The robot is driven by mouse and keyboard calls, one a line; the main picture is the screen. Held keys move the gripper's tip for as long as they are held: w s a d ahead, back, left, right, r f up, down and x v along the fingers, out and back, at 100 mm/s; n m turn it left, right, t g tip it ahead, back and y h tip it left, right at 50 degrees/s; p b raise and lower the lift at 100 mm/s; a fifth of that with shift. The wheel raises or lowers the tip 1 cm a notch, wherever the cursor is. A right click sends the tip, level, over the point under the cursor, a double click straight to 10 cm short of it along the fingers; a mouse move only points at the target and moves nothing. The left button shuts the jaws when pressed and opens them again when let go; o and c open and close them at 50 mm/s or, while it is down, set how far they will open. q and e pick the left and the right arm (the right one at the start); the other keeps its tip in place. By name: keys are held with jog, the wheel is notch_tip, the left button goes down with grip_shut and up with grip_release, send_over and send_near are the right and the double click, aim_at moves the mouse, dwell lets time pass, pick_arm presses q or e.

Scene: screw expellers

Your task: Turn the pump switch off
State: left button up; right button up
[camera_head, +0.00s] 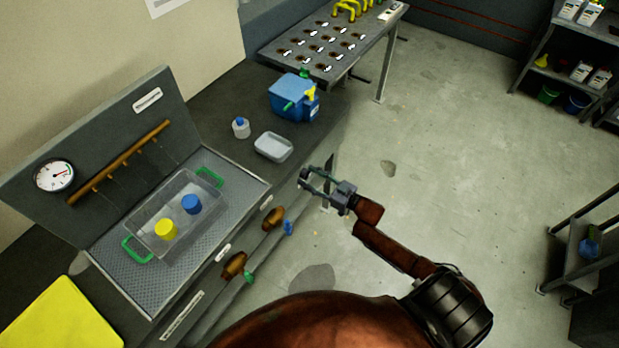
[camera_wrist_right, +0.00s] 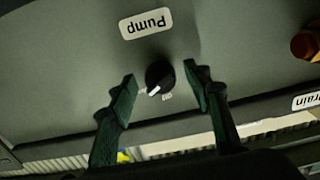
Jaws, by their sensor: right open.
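The pump switch (camera_wrist_right: 159,77) is a round black knob with a white pointer line, on a grey panel under a white "Pump" label (camera_wrist_right: 146,23) in the right wrist view. The view is upside down or tilted, and the small marks beside the knob are hard to read. My right gripper (camera_wrist_right: 160,84) is open, with one green-grey finger on each side of the knob and gaps between. In the head view my right gripper (camera_head: 312,180) is at the front of the bench, and the switch is hidden. My left gripper is not in view.
A grey sink unit with a clear green-handled bin (camera_head: 140,225) holding a yellow and a blue cup stands at left. Brown valves (camera_head: 233,265) stick out of its front. A white tray (camera_head: 273,147) and a blue canister (camera_head: 290,98) stand on the bench.

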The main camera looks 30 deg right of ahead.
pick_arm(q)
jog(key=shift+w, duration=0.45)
pick_arm(e)
jog(key=shift+c, duration=0.4)
jog(key=c, duration=1.1)
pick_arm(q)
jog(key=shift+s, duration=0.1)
pick_arm(e)
jog(key=shift+n, duration=0.4)
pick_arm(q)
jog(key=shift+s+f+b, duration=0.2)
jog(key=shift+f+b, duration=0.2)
pick_arm(e)
jog(key=n, duration=1.1)
jog(key=shift+d, duration=0.1)
jog(key=shift+n, duration=0.3)
